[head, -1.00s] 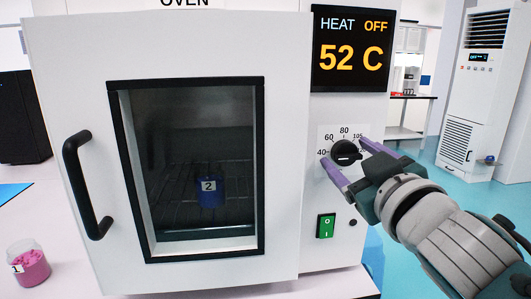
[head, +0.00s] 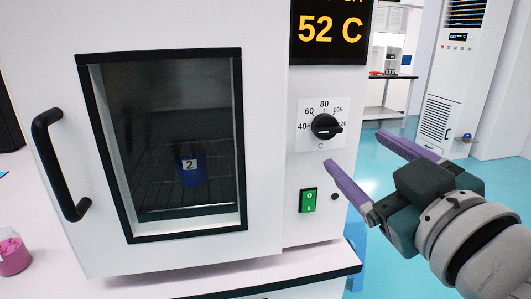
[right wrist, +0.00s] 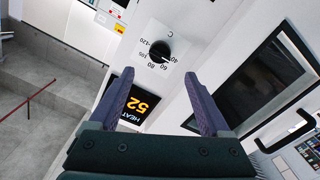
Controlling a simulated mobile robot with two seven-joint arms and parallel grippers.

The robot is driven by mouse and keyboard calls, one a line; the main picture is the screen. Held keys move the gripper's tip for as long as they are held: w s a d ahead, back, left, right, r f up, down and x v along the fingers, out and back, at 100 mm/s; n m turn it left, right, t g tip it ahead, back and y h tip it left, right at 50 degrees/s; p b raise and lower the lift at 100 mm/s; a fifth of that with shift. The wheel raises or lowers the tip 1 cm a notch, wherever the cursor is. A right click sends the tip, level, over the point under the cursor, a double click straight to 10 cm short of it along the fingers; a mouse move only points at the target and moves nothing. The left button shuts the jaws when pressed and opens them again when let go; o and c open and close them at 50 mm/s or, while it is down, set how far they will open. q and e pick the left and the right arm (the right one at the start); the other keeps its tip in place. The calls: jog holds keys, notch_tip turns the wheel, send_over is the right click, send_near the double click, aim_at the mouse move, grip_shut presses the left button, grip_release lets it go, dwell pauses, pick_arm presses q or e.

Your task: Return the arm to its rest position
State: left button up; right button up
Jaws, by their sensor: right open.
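My right gripper (head: 355,149) is open and empty, its purple fingers spread apart, to the right of and below the black temperature knob (head: 326,126) in the head view. The fingers are clear of the knob. In the right wrist view, the knob (right wrist: 160,50) lies beyond the open fingertips of the gripper (right wrist: 157,77), with its numbered dial around it. The forearm runs out of the head view at lower right. My left gripper is not in view.
The white oven (head: 265,110) has a shut glass door. A blue container marked 2 (head: 193,170) stands on the rack inside. The display (head: 330,28) reads 52 C. A green switch (head: 308,200) is below the knob. A pink-filled jar (head: 13,257) stands at left.

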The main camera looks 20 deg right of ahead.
jog(key=shift+s, duration=0.2)
dwell(0.3)
jog(key=shift+r, duration=0.1)
jog(key=s+a+f+g+y+p, duration=0.2)
jog(key=s+a+g+p, duration=0.25)
jog(key=s+g, duration=0.35)
jog(key=s+a+f+g+y+p, duration=0.15)
jog(key=s+a+g+p, duration=0.35)
jog(key=s, duration=0.5)
notch_tip(320, 180, up, 37)
jog(key=d+g+p, duration=0.1)
jog(key=p, duration=3.7)
jog(key=shift+w+d+r+m+y, duration=0.15)
jog(key=shift+w+d+m+y, duration=0.05)
jog(key=shift+d+m+y, duration=0.15)
